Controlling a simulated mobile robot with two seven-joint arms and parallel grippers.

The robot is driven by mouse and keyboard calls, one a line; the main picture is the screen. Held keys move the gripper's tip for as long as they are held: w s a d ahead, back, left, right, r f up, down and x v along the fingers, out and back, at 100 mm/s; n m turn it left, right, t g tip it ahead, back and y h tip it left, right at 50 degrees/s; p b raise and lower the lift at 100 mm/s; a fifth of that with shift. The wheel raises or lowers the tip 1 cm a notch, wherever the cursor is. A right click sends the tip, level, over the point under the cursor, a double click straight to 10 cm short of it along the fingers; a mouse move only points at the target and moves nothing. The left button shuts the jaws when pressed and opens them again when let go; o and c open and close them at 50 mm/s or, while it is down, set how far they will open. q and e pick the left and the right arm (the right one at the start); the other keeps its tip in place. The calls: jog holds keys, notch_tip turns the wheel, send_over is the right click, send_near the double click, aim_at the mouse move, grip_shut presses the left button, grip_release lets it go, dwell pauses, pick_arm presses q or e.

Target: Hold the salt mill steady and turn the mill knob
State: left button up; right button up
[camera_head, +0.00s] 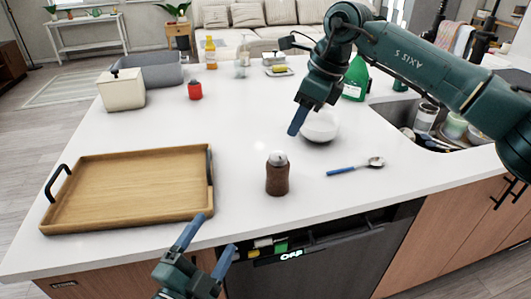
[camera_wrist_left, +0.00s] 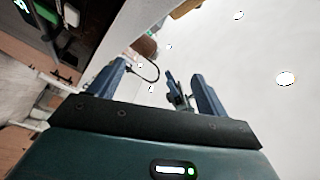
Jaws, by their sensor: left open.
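The salt mill (camera_head: 277,178) stands upright on the white counter near its front edge, a brown body with a silver knob (camera_head: 279,158) on top. My left gripper (camera_head: 215,234) is open and empty at the counter's front edge, left of and nearer than the mill, apart from it. Its two fingers also show in the left wrist view (camera_wrist_left: 158,76); a brown shape beyond them there is too unclear to name. My right gripper (camera_head: 297,120) hangs above and behind the mill, in front of the white bowl, not touching the mill. I cannot tell its finger gap.
A wooden tray (camera_head: 105,229) with black handles lies to the left. A spoon (camera_head: 356,166) with a blue handle lies right of the mill. A white bowl (camera_head: 320,127) stands behind. The sink (camera_head: 440,140) is at right. A red jar (camera_head: 195,90) stands farther back.

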pick_arm(q)
jog(key=w+d+r+m+h, duration=0.3)
jog(key=r+m, duration=0.2)
jog(key=m, duration=0.3)
notch_tip(320, 180, up, 4)
jog(key=m+g+h, duration=0.1)
jog(key=m+g, duration=0.3)
jog(key=m, duration=1.5)
send_over(270, 178)
jog(key=v, duration=0.2)
jog(key=shift+t, duration=0.3)
notch_tip(270, 178, down, 8)
jog(key=shift+s+a+r, duration=0.1)
jog(key=shift+s+r, duration=0.1)
jog(key=shift+r, duration=0.05)
jog(key=x, duration=0.7)
jog(key=shift+w+f, duration=0.2)
jog(key=shift+w, duration=0.05)
jog(key=shift+c, duration=0.4)
